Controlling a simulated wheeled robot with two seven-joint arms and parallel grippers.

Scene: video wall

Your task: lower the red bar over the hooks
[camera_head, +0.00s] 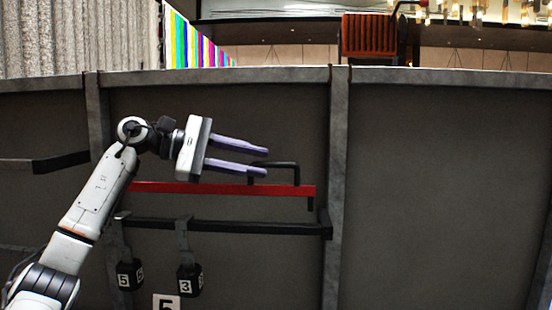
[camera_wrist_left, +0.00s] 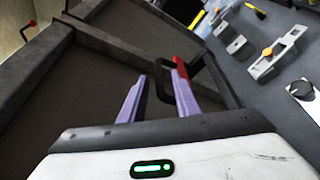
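The red bar (camera_head: 225,188) lies level across the dark panel in the head view, with a black handle (camera_head: 297,170) rising from its right part. Below it runs a black rail (camera_head: 265,227) with grey hooks (camera_head: 183,224) on it. My left gripper (camera_head: 266,161) is open, its purple fingers pointing right at the handle. In the left wrist view the handle (camera_wrist_left: 163,82) shows near and between the fingertips, and the red bar's end (camera_wrist_left: 180,68) shows behind the right finger. I cannot tell whether the fingers touch the handle. My right gripper is out of view.
Grey posts (camera_head: 335,150) frame the panel. The panel at the right (camera_head: 440,180) is bare. A red ribbed object (camera_head: 369,36) stands behind the top edge.

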